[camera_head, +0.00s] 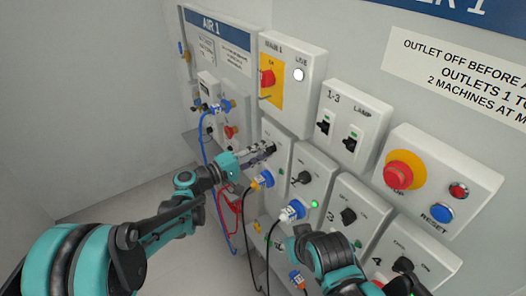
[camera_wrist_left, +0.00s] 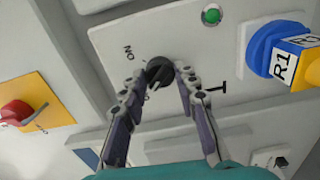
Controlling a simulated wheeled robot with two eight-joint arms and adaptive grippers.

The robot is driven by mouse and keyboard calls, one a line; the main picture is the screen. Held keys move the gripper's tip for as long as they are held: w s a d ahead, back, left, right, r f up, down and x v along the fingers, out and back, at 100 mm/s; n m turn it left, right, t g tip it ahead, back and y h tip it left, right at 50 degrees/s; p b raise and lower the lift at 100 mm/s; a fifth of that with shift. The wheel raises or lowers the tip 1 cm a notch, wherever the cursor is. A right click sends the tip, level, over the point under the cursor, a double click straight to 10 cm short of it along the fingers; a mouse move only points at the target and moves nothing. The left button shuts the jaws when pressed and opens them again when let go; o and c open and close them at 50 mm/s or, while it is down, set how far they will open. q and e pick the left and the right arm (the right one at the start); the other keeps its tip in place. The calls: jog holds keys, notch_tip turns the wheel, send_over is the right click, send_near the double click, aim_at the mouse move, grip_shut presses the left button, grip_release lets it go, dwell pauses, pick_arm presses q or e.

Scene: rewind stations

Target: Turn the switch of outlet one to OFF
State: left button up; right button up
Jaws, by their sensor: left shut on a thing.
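The outlet one panel (camera_head: 279,132) is the upper left of several white outlet boxes. Its black rotary switch (camera_wrist_left: 160,70) shows in the wrist view, with an ON mark beside it and a lit green lamp (camera_wrist_left: 211,15) nearby. My left gripper (camera_head: 270,150) is at this panel, hiding the switch in the head view. In the wrist view its two fingers (camera_wrist_left: 161,78) are on either side of the knob, shut on it. I cannot tell the pointer's exact angle. My right gripper (camera_head: 284,244) is low in front of the boxes, and its fingers are too small to read.
A blue plug tagged R1 (camera_wrist_left: 265,48) sits beside the switch. Outlet switch two (camera_head: 304,177) is close on the right. A red emergency button (camera_head: 398,175), the 1-3 and lamp switch box (camera_head: 350,128) and the main switch (camera_head: 267,77) are above. Cables hang below the outlets.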

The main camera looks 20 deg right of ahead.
pick_arm(q)
jog(key=shift+n, duration=0.3)
jog(key=o, duration=1.2)
jog(key=shift+c, duration=0.2)
jog(key=v, duration=1.2)
